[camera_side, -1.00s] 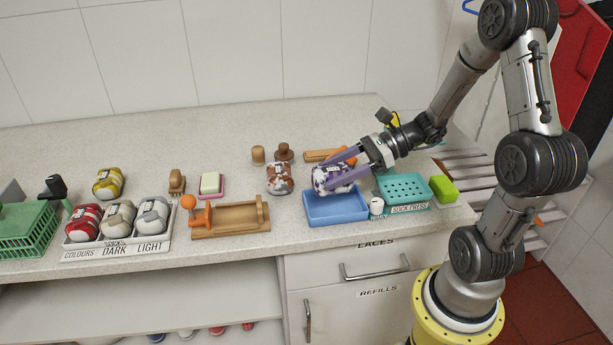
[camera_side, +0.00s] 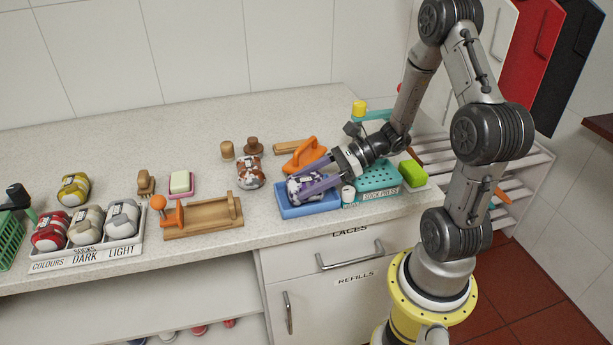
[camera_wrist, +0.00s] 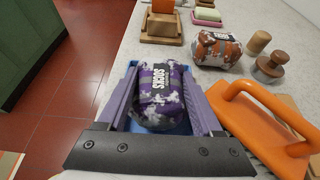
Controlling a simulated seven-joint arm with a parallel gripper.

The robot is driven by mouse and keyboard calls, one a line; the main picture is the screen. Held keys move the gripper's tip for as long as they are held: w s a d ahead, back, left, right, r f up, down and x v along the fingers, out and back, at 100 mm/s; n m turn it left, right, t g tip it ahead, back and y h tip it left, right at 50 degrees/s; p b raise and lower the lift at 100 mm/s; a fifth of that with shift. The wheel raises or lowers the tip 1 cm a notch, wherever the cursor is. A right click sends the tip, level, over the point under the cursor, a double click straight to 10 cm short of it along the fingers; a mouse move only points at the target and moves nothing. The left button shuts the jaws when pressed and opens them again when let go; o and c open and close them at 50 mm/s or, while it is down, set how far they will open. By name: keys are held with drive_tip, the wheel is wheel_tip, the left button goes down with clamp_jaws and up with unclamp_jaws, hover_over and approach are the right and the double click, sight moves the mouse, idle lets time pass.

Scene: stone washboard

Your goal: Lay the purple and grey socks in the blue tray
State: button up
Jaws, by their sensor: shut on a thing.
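The purple and grey socks (camera_side: 304,187) are a rolled bundle with a label band. They sit low within the outline of the blue tray (camera_side: 312,209) in the side view; whether they touch its floor I cannot tell. My gripper (camera_side: 309,188) is shut on the socks, one purple finger on each side. In the wrist view the socks (camera_wrist: 160,98) lie between my fingers (camera_wrist: 160,100), with the label reading SOCKS. The blue tray (camera_wrist: 128,71) shows around and beneath them, its middle hidden by the socks.
An orange-handled tool (camera_side: 305,156) stands close behind the tray. A brown and white sock bundle (camera_side: 249,173) is to the left. The teal sock press (camera_side: 377,178) and a small white cup (camera_side: 348,195) are just right. A wooden stand (camera_side: 203,215) and sorted-sock box (camera_side: 86,250) are further left.

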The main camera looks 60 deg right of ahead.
drive_tip(key=o, duration=1.5)
drive_tip(key=shift+o, duration=0.2)
